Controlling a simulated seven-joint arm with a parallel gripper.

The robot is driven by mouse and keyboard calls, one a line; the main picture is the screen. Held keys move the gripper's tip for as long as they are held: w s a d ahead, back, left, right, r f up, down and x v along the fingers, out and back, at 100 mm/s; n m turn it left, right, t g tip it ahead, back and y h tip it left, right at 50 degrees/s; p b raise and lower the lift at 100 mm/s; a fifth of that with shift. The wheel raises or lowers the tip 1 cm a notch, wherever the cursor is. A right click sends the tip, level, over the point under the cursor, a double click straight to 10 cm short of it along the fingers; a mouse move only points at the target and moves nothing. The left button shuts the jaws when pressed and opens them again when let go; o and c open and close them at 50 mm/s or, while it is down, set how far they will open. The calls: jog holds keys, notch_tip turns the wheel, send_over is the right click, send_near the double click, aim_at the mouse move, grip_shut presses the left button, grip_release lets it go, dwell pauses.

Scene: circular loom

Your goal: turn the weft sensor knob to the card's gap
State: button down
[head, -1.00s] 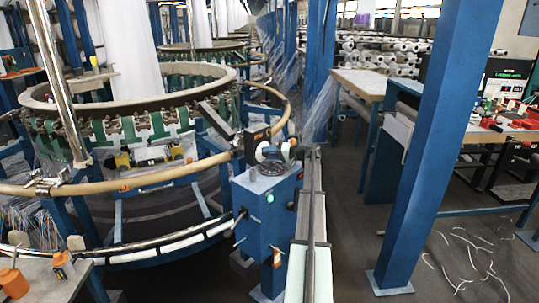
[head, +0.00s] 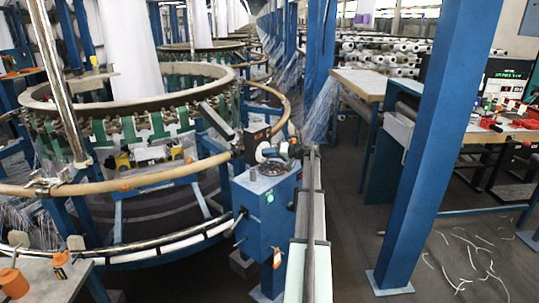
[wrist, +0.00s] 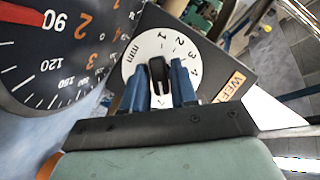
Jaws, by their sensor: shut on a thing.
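The weft sensor knob (wrist: 158,76) is a black bar on a white dial (wrist: 137,66) marked 1 to 4 and mm. My gripper (wrist: 158,72) has its blue fingers on both sides of the knob and is shut on it. The bar stands nearly upright in the wrist view; I cannot tell which end is the pointer. Part of an orange label reading "WEF" (wrist: 230,85) is beside the dial. In the head view my gripper (head: 283,150) is at the white dial (head: 262,152) above a blue cabinet. I cannot pick out the card.
A large dark gauge (wrist: 50,60) is close to the left of my fingers in the wrist view. The blue cabinet (head: 262,215) stands beside the loom's ring rail (head: 150,180). A blue post (head: 420,150) rises at the right, with open floor before it.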

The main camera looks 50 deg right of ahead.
jog(key=shift+a+r+n+g+h, duration=0.1)
jog(key=shift+n+g+h, duration=0.2)
jog(key=shift+n+h, duration=0.7)
jog(key=shift+n+y, duration=0.3)
jog(key=shift+n, duration=0.1)
jog(key=c, duration=1.1)
grip_release()
jog(key=v, duration=1.4)
